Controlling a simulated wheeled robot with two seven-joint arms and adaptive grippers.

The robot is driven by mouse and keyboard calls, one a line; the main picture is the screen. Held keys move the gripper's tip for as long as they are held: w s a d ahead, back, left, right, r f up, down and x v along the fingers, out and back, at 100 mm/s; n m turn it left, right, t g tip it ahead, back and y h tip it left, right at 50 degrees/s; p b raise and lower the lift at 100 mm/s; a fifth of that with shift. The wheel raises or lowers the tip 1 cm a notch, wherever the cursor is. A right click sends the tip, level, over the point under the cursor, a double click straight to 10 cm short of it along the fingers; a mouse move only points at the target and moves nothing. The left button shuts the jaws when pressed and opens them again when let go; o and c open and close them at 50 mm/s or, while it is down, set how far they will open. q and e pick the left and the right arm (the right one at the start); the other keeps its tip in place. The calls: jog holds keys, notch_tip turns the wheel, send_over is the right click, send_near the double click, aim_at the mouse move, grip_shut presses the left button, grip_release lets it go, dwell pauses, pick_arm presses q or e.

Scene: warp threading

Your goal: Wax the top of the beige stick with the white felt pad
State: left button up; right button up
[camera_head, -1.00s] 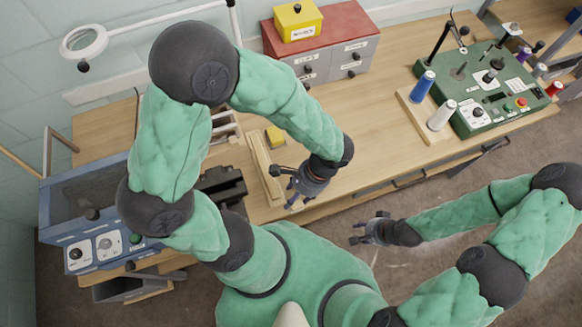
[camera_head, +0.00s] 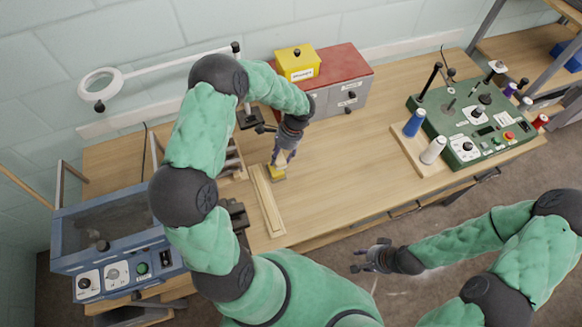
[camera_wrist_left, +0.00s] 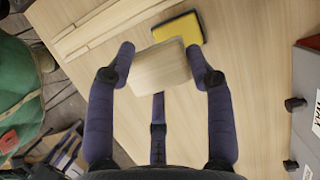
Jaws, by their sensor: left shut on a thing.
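My left gripper (camera_head: 281,160) is shut on a pale cream block, the felt pad; the pad (camera_wrist_left: 160,68) shows between the fingers in the left wrist view. A yellow block with dark edges (camera_wrist_left: 178,28) lies on the table just beyond the pad; it also shows under my left gripper in the head view (camera_head: 278,174). I cannot tell whether pad and yellow block touch. The beige stick (camera_head: 268,205) lies along the table, in front of the yellow block; part of it seems to show at the wrist view's upper left (camera_wrist_left: 95,25). My right gripper (camera_head: 366,257) is open and empty, in front of the table.
A red-topped drawer cabinet (camera_head: 345,75) with a yellow box (camera_head: 297,65) stands behind my left gripper. A blue machine (camera_head: 115,240) is at left. Blue and white spools (camera_head: 432,150) and a green control panel (camera_head: 475,115) are at right. The table's middle is clear.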

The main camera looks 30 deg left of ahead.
pick_arm(q)
jog(key=shift+w+a+f, duration=0.15)
jog(key=shift+w+a, duration=0.05)
jog(key=shift+a, duration=0.35)
jog(key=shift+w+a+f, duration=0.1)
jog(key=shift+w+a, duration=0.05)
jog(key=shift+a, duration=0.35)
jog(key=shift+f+b, duration=1.65)
jog(key=shift+f, duration=1.3)
jog(key=shift+s+f+b, duration=0.1)
jog(key=shift+f+b, duration=0.4)
jog(key=shift+r, duration=0.1)
jog(key=shift+r+p, duration=2.15)
jog(key=shift+r, duration=1.35)
jog(key=shift+f, duration=0.1)
